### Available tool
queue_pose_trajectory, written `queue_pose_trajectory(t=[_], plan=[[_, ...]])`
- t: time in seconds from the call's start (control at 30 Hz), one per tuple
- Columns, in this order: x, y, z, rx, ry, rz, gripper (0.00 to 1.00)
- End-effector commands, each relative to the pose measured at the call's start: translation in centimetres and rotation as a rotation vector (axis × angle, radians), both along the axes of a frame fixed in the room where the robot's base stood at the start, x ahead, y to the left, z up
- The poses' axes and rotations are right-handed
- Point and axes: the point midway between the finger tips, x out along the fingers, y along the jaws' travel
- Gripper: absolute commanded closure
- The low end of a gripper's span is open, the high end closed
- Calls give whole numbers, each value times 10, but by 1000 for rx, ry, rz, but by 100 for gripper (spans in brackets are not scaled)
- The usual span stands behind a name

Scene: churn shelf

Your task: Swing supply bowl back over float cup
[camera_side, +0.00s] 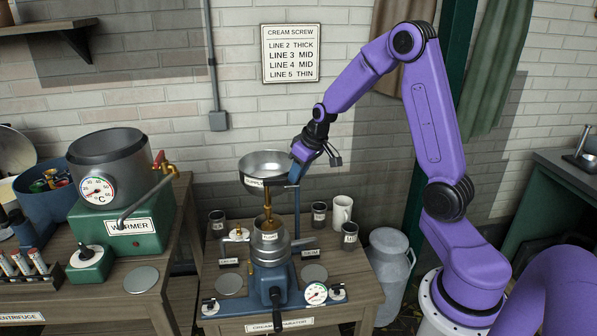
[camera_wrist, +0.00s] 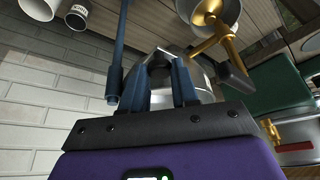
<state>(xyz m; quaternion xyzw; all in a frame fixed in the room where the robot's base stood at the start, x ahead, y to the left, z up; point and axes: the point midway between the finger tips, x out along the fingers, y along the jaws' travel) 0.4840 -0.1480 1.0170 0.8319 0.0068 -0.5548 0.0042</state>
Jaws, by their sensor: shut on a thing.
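The supply bowl (camera_side: 267,160) is a wide shiny metal bowl on the blue post (camera_side: 297,205) of the cream separator. In the side view it is over the float cup (camera_side: 268,240), its brass tap (camera_side: 267,205) pointing down toward the cup. Whether tap and cup are exactly in line is hard to tell. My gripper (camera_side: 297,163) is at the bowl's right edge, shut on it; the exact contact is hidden. In the wrist view the jaws (camera_wrist: 174,88) stand against the bowl's metal wall (camera_wrist: 203,78), with the brass tap (camera_wrist: 222,38) beyond.
Small dark cups (camera_side: 217,222) and a white mug (camera_side: 342,212) stand on the separator bench. A green warmer (camera_side: 118,225) with a pot and brass tap stands at left. A milk can (camera_side: 388,265) stands right of the bench. The air right of the post is open.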

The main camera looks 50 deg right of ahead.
Motion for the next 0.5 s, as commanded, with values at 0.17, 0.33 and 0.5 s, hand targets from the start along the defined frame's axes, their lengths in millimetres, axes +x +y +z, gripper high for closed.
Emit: queue_pose_trajectory(t=[0.17, 0.33, 0.5], plan=[[-2, -2, 0, -1, 4, 0, 45], [-1, -1, 0, -1, 3, 0, 45], [-2, -1, 2, -1, 1, 0, 45]])
